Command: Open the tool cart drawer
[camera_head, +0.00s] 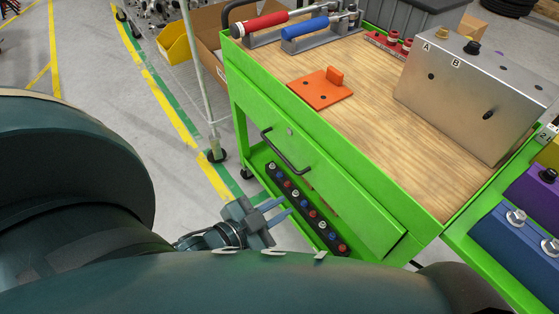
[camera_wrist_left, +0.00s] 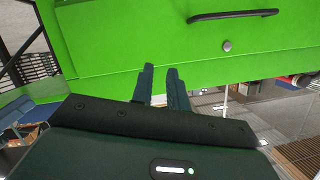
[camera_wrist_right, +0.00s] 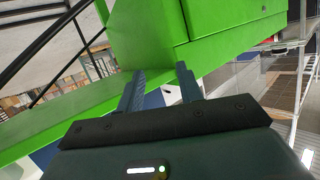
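The green tool cart (camera_head: 440,222) has a wood top. Its drawer front (camera_head: 330,175) looks shut, with a black bar handle (camera_head: 283,152) and a round lock beside it. In the left wrist view the handle (camera_wrist_left: 233,15) is at the upper right, ahead of the fingers. My left gripper (camera_head: 286,207) is slightly open, empty and apart from the handle, in front of the cart's lower shelf in the head view. My right gripper (camera_wrist_right: 160,67) is open and empty, facing green cart panels in the right wrist view. I cannot make it out in the head view.
On the cart top are red and blue-handled clamps (camera_head: 305,28), an orange plate (camera_head: 320,88) and a metal box (camera_head: 480,95). The lower shelf holds a strip of colored knobs (camera_head: 305,208). A pole (camera_head: 197,75) stands left of the cart. Floor is clear further left.

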